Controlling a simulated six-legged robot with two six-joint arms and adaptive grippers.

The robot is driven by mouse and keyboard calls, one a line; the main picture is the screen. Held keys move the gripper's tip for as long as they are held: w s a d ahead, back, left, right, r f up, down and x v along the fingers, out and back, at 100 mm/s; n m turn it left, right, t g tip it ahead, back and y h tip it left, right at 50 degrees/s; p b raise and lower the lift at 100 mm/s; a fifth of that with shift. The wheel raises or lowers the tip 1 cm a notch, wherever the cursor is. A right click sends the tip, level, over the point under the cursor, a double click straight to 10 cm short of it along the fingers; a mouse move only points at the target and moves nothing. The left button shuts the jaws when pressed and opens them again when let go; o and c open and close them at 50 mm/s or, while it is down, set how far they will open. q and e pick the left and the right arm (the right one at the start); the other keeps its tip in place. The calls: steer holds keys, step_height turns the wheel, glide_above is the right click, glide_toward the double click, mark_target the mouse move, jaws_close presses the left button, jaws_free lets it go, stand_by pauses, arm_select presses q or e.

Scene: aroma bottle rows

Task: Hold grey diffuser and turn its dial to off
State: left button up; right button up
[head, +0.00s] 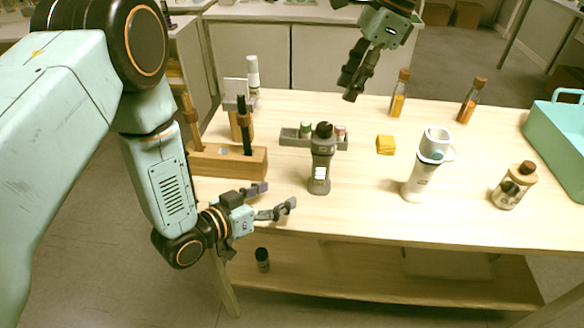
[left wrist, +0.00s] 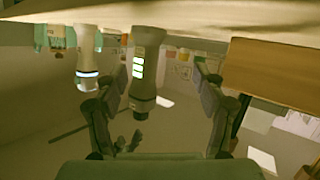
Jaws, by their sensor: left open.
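The grey diffuser (head: 321,165) stands upright on the table, with a dark dial (head: 323,130) on top and a lit panel of several bars on its front. My left gripper (head: 279,197) is open and empty at the table's front edge, to the left of the diffuser and apart from it. In the left wrist view, which is upside down, the grey diffuser (left wrist: 148,60) shows between the open fingers, ahead of them. Its dial (left wrist: 141,106) points down there. My right gripper (head: 352,82) hangs above the table's back edge, away from the diffuser; its finger gap is unclear.
A white diffuser (head: 421,172) stands to the right, then a bottle (head: 514,186) and a teal crate (head: 560,135). A wooden holder (head: 235,162) is at the left. A grey rack (head: 290,137) with small jars and a yellow block (head: 386,145) lie behind.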

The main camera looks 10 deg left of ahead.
mark_target(313, 167)
arm_select(q)
steer(key=w+d+r+m+g+h, duration=0.1)
steer(key=w+m, duration=0.1)
steer(key=w+d+r+m+g+h, duration=0.1)
steer(key=w+d+r+m, duration=0.1)
steer(key=shift+h, duration=0.4)
steer(key=shift+w+d+r+m+g+h, duration=0.3)
steer(key=shift+w+r+m+g, duration=0.1)
steer(key=shift+w+m+g, duration=0.35)
steer(key=x, duration=0.7)
steer(key=shift+d+f, duration=0.15)
steer(key=shift+d, duration=0.15)
